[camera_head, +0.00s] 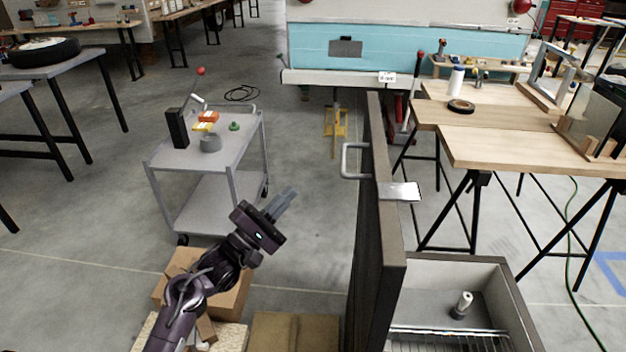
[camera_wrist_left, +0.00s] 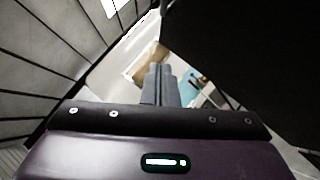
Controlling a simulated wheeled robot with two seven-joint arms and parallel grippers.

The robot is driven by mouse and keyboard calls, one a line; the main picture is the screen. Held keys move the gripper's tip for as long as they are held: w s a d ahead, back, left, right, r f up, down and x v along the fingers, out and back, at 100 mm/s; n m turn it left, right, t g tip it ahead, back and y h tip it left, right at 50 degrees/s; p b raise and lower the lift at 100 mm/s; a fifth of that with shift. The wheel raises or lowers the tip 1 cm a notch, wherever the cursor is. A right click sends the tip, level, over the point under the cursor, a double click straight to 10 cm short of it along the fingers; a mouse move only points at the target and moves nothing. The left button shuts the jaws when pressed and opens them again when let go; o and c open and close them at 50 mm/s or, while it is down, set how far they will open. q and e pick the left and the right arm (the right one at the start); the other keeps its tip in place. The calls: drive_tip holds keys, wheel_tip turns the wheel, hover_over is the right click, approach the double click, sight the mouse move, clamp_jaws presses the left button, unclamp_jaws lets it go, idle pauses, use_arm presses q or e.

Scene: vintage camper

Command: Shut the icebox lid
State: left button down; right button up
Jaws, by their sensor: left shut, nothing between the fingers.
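The icebox lid (camera_head: 377,240) stands upright, wide open, as a tall dark panel right of centre in the head view. A light metal handle (camera_head: 346,160) sticks out from its left face, and a metal latch plate (camera_head: 402,191) from its right side. The open icebox (camera_head: 512,300) is at the lower right, with a wire rack and a small white-and-grey item (camera_head: 462,304) inside. My left gripper (camera_head: 286,200) is shut and empty, left of the lid and apart from it. Its closed fingers also show in the left wrist view (camera_wrist_left: 161,86). My right gripper is not visible.
A grey cart (camera_head: 232,172) with small items stands behind my left arm. Cardboard boxes (camera_head: 233,300) lie on the floor below that arm. A wooden workbench (camera_head: 520,148) stands right of the lid. Floor between cart and lid is clear.

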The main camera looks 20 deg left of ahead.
use_arm(q)
drive_tip(key=s+d+r+p+x, duration=0.1)
drive_tip(key=d+p+x, duration=0.1)
drive_tip(key=x, duration=1)
drive_tip(key=shift+p, duration=0.35)
drive_tip(key=shift+s, duration=0.15)
drive_tip(key=shift+d+r, duration=0.1)
